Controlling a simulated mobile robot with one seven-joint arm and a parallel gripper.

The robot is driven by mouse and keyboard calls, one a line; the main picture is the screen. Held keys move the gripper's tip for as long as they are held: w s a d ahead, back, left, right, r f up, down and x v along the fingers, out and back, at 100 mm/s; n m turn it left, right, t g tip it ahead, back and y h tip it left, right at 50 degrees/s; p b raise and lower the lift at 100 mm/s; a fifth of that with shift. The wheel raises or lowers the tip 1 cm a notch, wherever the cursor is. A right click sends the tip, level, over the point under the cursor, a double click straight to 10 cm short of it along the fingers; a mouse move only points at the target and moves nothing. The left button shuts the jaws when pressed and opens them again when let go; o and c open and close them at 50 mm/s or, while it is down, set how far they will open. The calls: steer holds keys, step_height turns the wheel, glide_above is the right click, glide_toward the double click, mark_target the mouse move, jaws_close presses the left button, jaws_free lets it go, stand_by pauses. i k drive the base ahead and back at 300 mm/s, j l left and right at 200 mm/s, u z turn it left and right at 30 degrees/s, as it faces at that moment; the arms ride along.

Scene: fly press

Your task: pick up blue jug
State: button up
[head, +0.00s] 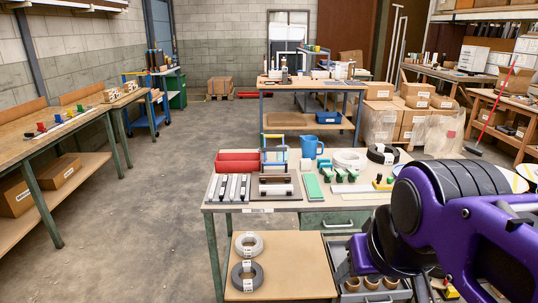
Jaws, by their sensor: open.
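The blue jug (310,146) stands upright near the back edge of the nearest workbench (232,206), around the middle of its length. Its handle points to the right. Nothing is touching it from my side. My purple arm fills the lower right of the head view, well to the right of the jug and nearer the camera. My gripper itself does not show in this view.
Green-handled tools lie in front. Open floor (150,210) is at the left.

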mark_target(308, 143)
steer(key=i+j+u, duration=0.65)
steer(key=u, duration=0.25)
steer(key=i+j+u, duration=0.6)
steer(key=i+u, duration=0.15)
steer(key=u, duration=0.2)
steer(key=i+u, duration=0.3)
steer(key=u, duration=0.2)
steer(key=i+j+z, duration=0.1)
steer(key=i+z, duration=0.15)
steer(key=i, duration=0.25)
steer(key=i+j+z, duration=0.25)
steer(key=i, duration=0.25)
steer(key=i+l+z, duration=0.1)
steer(key=z, duration=0.3)
steer(key=i+z, duration=0.5)
steer(key=z, duration=0.25)
steer(key=i+l+z, duration=0.1)
steer(key=i+z, duration=0.25)
steer(key=i, duration=0.15)
steer(key=i+z, duration=0.3)
steer(key=i, duration=1.4)
